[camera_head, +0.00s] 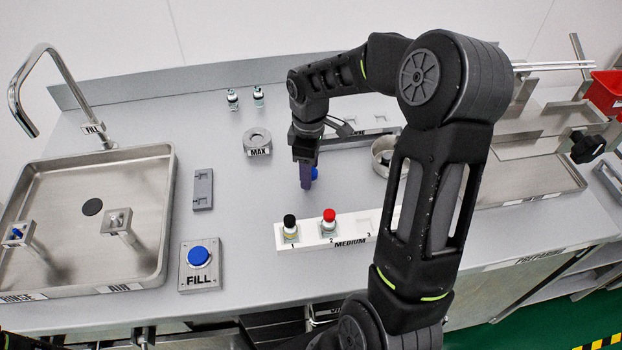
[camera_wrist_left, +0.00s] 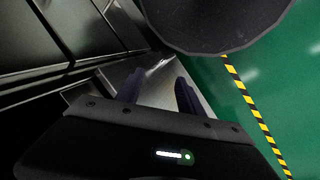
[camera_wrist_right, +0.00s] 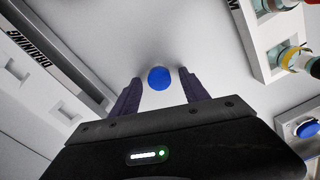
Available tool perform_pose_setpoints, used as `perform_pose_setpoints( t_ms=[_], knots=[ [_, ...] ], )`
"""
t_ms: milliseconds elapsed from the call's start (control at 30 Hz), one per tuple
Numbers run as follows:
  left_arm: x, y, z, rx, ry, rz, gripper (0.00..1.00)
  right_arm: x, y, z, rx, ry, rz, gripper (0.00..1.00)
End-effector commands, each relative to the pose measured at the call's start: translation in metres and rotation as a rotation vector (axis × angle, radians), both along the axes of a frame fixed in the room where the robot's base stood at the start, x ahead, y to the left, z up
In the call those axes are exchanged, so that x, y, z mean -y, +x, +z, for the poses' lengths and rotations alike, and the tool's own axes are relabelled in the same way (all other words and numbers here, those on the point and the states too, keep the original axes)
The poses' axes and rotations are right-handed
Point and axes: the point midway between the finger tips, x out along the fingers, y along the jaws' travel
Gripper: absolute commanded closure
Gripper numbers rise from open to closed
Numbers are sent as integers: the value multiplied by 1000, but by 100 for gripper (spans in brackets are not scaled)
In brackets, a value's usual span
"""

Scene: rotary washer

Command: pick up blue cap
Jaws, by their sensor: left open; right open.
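The blue cap (camera_wrist_right: 159,78) lies on the grey worktop. In the right wrist view it sits just ahead of and between the spread fingers of my right gripper (camera_wrist_right: 155,94). In the head view the blue cap (camera_head: 314,173) is partly hidden behind my right gripper (camera_head: 306,180), which points down close to the worktop. My right gripper is open and empty; I cannot tell whether a finger touches the cap. My left gripper (camera_wrist_left: 160,92) is open and empty in the left wrist view, over the floor beside the cabinet front.
A white MEDIUM rack (camera_head: 345,230) with a black-capped bottle (camera_head: 290,228) and a red-capped bottle (camera_head: 329,221) stands near the cap. A MAX-labelled round piece (camera_head: 257,141), a blue FILL button (camera_head: 198,256) and a sink (camera_head: 160,200) are to the left.

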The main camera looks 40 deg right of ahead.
Motion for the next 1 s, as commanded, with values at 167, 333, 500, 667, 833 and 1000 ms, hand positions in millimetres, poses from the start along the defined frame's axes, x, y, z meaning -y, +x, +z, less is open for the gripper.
perform_pose_setpoints(
  t_ms=[167,333,500,667,833,1000],
  knots=[
    [0,0,1,0,0,0,55,0,0,1,1,-1,0,47],
    [0,0,1,0,0,0,55,0,0,1,1,-1,0,47],
    [0,0,1,0,0,0,55,0,0,1,1,-1,0,47],
    [0,0,1,0,0,0,55,0,0,1,1,-1,0,55],
    [0,0,1,0,0,0,55,0,0,1,1,-1,0,69],
    [0,0,1,0,0,0,55,0,0,1,1,-1,0,83]
  ],
)
